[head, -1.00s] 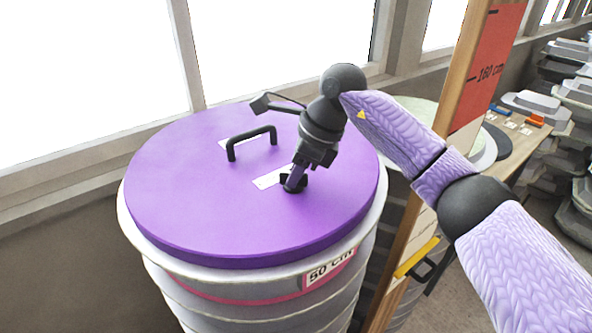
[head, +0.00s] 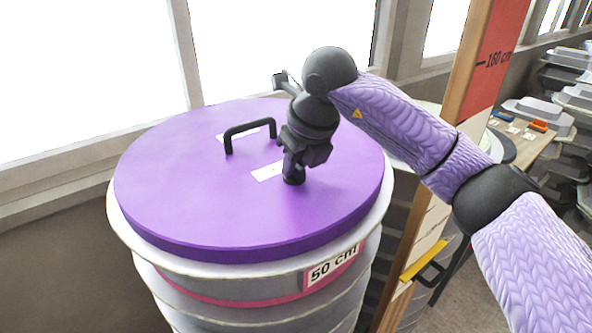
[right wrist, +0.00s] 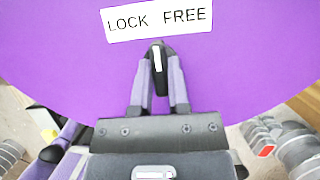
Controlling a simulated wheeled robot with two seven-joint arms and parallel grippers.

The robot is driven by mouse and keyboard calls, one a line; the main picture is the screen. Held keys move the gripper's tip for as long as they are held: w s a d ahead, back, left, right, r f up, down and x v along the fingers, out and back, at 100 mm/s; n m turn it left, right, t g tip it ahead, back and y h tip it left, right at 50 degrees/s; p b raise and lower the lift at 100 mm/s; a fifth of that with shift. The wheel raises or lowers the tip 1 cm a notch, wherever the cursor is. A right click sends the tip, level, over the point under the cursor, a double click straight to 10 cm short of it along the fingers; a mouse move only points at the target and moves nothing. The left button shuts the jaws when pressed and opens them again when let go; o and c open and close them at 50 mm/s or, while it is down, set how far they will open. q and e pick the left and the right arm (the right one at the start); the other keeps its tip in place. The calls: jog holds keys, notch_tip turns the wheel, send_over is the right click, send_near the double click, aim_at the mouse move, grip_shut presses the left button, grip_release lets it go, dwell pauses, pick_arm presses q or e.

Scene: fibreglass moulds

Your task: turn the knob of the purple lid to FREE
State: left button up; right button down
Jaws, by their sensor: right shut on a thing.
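The purple lid (head: 200,190) lies on a pale ribbed round drum marked 50 cm. Its black knob (head: 293,177) stands to the right of a white label (head: 267,172). In the right wrist view the label (right wrist: 157,20) reads LOCK on the left and FREE on the right. The white line on the knob (right wrist: 157,60) points nearly straight up at the gap between the two words. My right gripper (right wrist: 156,82) is shut on the knob, one finger on each side; it also shows from above in the head view (head: 294,166). My left gripper is out of view.
A black bar handle (head: 250,135) rises from the lid left of my right gripper, near a second white label. A wooden post with a red 160 cm sign (head: 492,60) stands right of the drum. Windows are behind; a table and stacked moulds stand at right.

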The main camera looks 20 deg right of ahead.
jog(key=m+h+b, duration=0.1)
jog(key=m+b, duration=0.1)
jog(key=m, duration=0.2)
jog(key=shift+a+m+h, duration=0.1)
jog(key=shift+m+h, duration=0.2)
jog(key=shift+h, duration=0.1)
jog(key=shift+m+h+b, duration=0.8)
jog(key=shift+m+b, duration=0.15)
jog(key=shift+m, duration=1.05)
jog(key=c, duration=0.6)
grip_release()
jog(key=shift+s+a+r, duration=0.1)
jog(key=shift+r, duration=0.25)
jog(key=v, duration=0.9)
jog(key=shift+b, duration=0.3)
